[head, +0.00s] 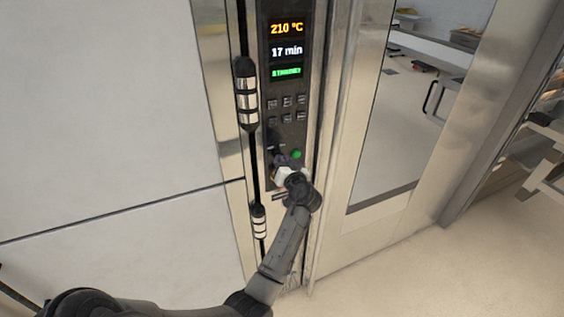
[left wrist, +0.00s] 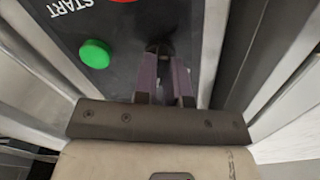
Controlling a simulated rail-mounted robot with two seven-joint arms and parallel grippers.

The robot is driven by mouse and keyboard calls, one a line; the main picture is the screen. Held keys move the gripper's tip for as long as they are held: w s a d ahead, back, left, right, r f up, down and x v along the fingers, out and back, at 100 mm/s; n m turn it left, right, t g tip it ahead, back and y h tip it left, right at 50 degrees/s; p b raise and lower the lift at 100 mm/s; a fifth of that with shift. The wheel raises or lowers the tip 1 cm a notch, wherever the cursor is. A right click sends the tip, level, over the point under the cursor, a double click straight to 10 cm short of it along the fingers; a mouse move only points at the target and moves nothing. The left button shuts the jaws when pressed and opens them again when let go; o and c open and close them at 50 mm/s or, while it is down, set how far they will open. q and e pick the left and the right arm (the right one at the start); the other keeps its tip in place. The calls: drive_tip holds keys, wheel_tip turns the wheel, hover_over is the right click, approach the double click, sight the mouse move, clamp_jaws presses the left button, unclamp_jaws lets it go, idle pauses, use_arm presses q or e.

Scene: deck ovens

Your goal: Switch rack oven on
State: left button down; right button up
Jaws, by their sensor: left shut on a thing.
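The rack oven's dark control panel (head: 287,85) shows 210 °C, 17 min and a green line that seems to read STANDBY. My left gripper (head: 281,160) is at the lower part of this panel, just left of a green button (head: 296,154). In the left wrist view the fingers (left wrist: 164,55) are shut on a small dark switch on the panel face. The fingers hide most of the switch, so its position cannot be told. The green button (left wrist: 95,53) is beside the fingers, apart from them, near the word START. My right gripper is not in view.
Several small keys (head: 287,103) sit below the display. A black vertical rod with metal hinges (head: 246,95) runs left of the panel. The oven door with its glass window (head: 400,110) is on the right. Pale floor (head: 450,265) is clear at lower right.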

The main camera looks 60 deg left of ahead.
use_arm(q)
drive_tip(key=shift+m, duration=1)
drive_tip(key=c, duration=1.2)
unclamp_jaws()
drive_tip(key=d, duration=0.4)
drive_tip(key=s+d, duration=0.1)
drive_tip(key=d, duration=0.4)
drive_tip(key=s+d+b, duration=0.1)
drive_tip(key=d, duration=0.3)
drive_tip(key=shift+d, duration=0.35)
